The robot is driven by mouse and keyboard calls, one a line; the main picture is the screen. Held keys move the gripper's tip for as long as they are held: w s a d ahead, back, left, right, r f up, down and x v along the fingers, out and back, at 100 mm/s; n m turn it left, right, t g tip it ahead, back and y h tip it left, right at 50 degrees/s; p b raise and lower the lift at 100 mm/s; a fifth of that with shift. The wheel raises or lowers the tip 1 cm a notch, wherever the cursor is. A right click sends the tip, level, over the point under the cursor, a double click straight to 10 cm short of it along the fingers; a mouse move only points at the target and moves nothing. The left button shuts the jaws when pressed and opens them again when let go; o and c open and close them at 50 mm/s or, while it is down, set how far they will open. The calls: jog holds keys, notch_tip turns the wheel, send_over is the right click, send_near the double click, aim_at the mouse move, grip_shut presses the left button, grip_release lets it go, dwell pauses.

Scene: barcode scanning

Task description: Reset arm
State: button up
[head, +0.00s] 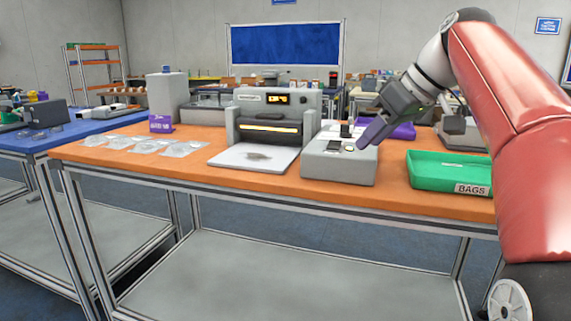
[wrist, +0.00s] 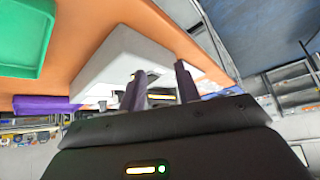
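My arm reaches in from the right in the head view. My gripper (head: 366,142) has purple fingers and points down and left, at the right side of a small grey box device (head: 338,172) on the orange table (head: 230,184). In the wrist view my gripper (wrist: 157,76) has its two fingers apart, with no held object visible between them. The pale box device (wrist: 125,55) shows beyond the fingers. Whether a finger touches the device cannot be told.
A green tray (head: 440,171) labelled BAGS lies to the right. A grey machine (head: 275,112) with a lit display and a white plate (head: 232,156) stands to the left. Clear bags (head: 160,146) lie farther left. A purple object (head: 403,131) is behind my gripper.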

jog(key=s+f+m+h, duration=0.2)
jog(key=s+f+m, duration=0.2)
jog(key=s+f, duration=0.8)
jog(key=s+f+m+h, duration=0.3)
jog(key=s+f, duration=0.8)
jog(key=f, duration=0.6)
jog(key=shift+s+a+f+m+t, duration=0.2)
jog(key=shift+s+a+m+t, duration=0.15)
jog(key=shift+m, duration=0.25)
